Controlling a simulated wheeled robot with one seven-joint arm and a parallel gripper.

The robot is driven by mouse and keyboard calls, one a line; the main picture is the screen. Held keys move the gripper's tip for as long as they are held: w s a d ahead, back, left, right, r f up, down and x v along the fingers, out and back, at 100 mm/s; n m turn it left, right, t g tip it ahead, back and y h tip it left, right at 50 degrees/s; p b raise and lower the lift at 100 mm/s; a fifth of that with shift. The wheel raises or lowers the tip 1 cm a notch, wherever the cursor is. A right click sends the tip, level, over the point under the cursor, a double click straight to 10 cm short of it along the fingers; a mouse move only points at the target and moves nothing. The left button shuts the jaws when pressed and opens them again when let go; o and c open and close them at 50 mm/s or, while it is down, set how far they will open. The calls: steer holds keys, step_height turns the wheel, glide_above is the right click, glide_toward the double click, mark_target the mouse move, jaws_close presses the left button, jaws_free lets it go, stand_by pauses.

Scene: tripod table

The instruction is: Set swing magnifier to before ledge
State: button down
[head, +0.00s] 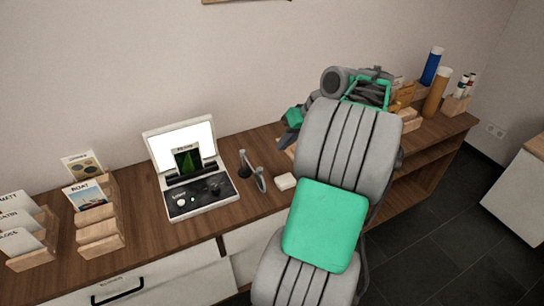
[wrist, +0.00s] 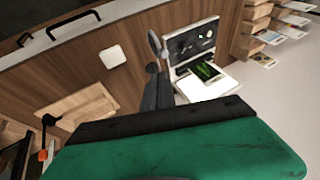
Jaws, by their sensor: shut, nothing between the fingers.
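The swing magnifier (head: 260,180) stands at the right side of an open light box (head: 198,200), its lens out to the side, apart from the ledge (head: 197,175). The ledge crosses below the lit panel and carries a dark green card (head: 188,160). In the wrist view the magnifier (wrist: 154,43) shows beyond my fingers, beside the box's control panel (wrist: 190,45). My gripper (wrist: 153,72) is shut and empty; in that view its tips overlap the magnifier's lower part, and I cannot tell whether they touch. In the head view my arm hides most of the gripper.
Wooden card racks (head: 98,225) stand at the left of the counter. Bottles (head: 433,66) and wooden holders stand at the far right, partly behind my arm. Bare counter lies between the racks and the box.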

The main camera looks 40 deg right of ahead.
steer(key=s+d, duration=0.3)
steer(key=d, duration=0.1)
steer(key=w+a+f, duration=0.6)
steer(key=f, duration=0.3)
steer(key=shift+w, duration=0.3)
steer(key=shift+a, duration=0.15)
